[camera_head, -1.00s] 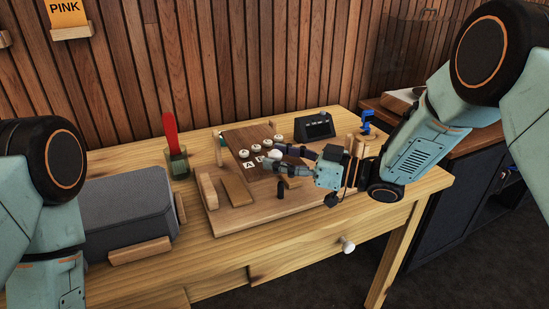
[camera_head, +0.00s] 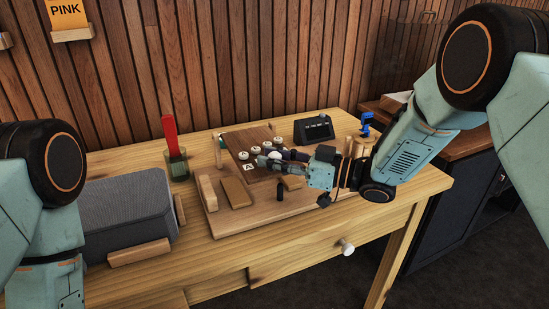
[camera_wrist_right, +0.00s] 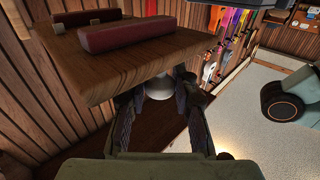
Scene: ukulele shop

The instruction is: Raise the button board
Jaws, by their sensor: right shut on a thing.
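The button board (camera_head: 240,138) is a dark brown wooden panel with several round white buttons (camera_head: 243,155) and a small card marked A. It leans on a wooden base (camera_head: 225,225) on the table. My right gripper (camera_head: 267,156) is at the board's right part, its fingers closed about a pale rounded knob (camera_head: 274,157). The right wrist view shows this knob (camera_wrist_right: 158,90) between the fingertips, under a thick wooden plank. The gripper hides part of the board. My left arm shows at the left edge, but its gripper is out of view.
Two wooden blocks (camera_head: 236,192) and a short black peg (camera_head: 280,190) are on the base's front. A small black panel (camera_head: 314,129) stands behind right. A grey case (camera_head: 120,210) and a green glass with a red tool (camera_head: 177,165) are left.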

